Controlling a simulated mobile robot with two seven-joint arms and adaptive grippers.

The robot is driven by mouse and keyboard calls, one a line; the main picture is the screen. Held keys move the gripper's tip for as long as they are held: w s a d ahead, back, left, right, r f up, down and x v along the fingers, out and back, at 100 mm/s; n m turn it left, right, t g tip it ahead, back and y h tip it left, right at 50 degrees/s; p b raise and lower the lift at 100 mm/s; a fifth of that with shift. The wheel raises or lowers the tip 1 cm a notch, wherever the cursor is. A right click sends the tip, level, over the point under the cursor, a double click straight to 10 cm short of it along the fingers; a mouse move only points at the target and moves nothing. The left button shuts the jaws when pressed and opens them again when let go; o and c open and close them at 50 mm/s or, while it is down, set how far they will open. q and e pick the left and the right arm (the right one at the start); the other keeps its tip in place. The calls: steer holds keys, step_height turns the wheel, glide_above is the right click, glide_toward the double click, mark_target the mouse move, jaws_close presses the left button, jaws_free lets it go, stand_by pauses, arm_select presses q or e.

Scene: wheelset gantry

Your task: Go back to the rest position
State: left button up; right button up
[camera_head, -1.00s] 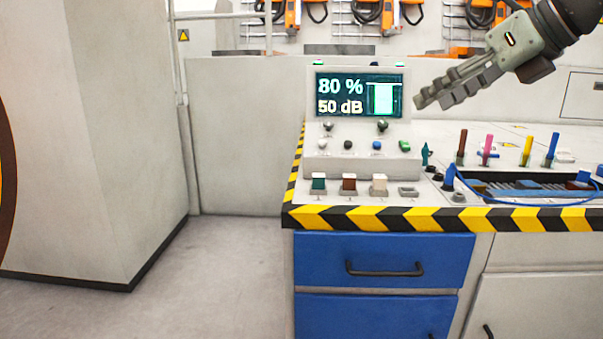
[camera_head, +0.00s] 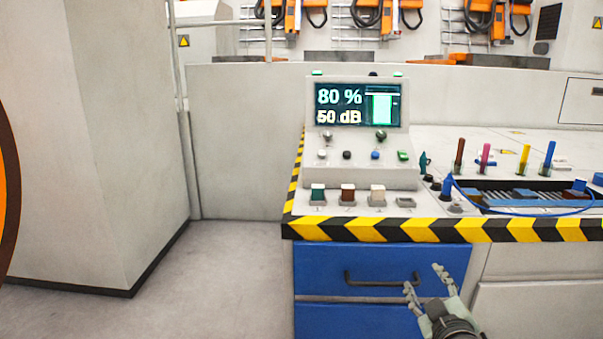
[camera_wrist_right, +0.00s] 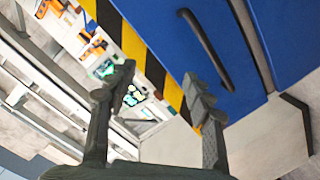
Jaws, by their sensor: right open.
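My right gripper (camera_head: 424,279) is low in the head view, in front of the blue drawers (camera_head: 330,266) and below the striped bench edge. Its two fingers are spread apart with nothing between them. In the right wrist view the open fingers (camera_wrist_right: 160,95) show with the striped edge and a blue drawer (camera_wrist_right: 235,50) beyond them. My left gripper is in neither view.
A console (camera_head: 360,135) with a screen reading 80 % and 50 dB stands on the bench (camera_head: 450,150). Coloured pegs (camera_head: 486,158) and a blue cable (camera_head: 520,211) are to its right. The floor (camera_head: 230,280) left of the bench is clear.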

steer(key=s+d+f+m+g+h, duration=0.1)
steer(key=s+d+f+m+g, duration=0.15)
steer(key=s+f+g, duration=0.85)
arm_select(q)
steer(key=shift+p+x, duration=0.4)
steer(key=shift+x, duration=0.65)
arm_select(e)
steer(key=s+a+f+m+g+y, duration=0.1)
steer(key=s+f+m+g, duration=0.1)
steer(key=s+f, duration=1.5)
steer(key=s+m, duration=0.1)
steer(key=s, duration=0.2)
steer(key=shift+s+a, duration=0.15)
steer(key=shift+a, duration=0.15)
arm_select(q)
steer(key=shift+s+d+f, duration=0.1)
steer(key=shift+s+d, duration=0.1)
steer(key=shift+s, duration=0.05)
